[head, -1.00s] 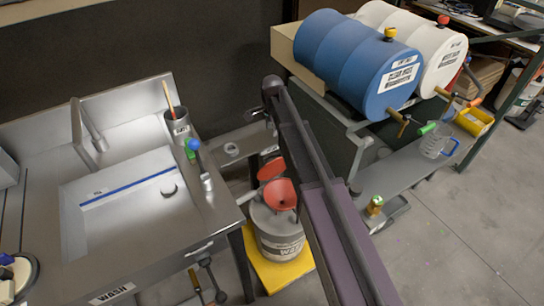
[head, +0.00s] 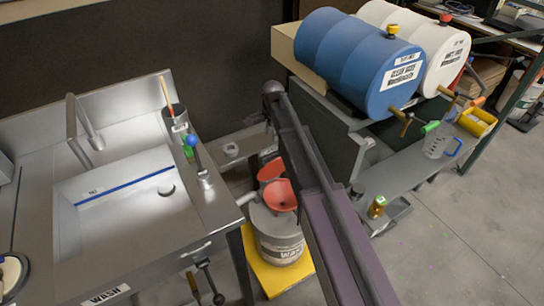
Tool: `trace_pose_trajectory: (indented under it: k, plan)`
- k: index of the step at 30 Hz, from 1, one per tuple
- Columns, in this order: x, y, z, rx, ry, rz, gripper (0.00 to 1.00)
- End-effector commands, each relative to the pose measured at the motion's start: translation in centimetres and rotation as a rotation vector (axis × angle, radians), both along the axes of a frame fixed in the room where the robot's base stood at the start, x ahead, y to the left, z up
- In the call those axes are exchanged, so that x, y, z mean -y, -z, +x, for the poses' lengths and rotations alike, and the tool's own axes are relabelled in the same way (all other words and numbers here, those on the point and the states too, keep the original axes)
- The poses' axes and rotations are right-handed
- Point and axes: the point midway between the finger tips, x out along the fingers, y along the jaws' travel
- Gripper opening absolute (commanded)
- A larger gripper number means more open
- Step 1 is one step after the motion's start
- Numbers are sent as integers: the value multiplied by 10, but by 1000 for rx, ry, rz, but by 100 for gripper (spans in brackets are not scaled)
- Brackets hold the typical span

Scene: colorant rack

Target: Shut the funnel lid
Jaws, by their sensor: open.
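A red funnel (head: 283,197) sits on top of a grey waste can (head: 272,228) on the floor, right of the sink. Its red lid (head: 271,169) stands raised behind the funnel bowl, so the funnel is open. My arm crosses the picture just right of the funnel and hides part of the area behind and beside it. My gripper is not visible in the head view.
The can stands on a yellow base (head: 276,276). A steel sink (head: 115,215) is on the left. A blue drum (head: 360,65) and a white drum (head: 425,45) lie at the upper right above a grey shelf (head: 405,170). Floor at the lower right is clear.

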Motion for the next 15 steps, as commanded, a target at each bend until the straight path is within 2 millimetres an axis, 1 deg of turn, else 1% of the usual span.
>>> trace_pose_trajectory:
  k: [1, 15]
  plan:
    - [0, 8, 0, 0, 0, 0, 49]
    - [0, 43, 1, 0, 1, 0, 49]
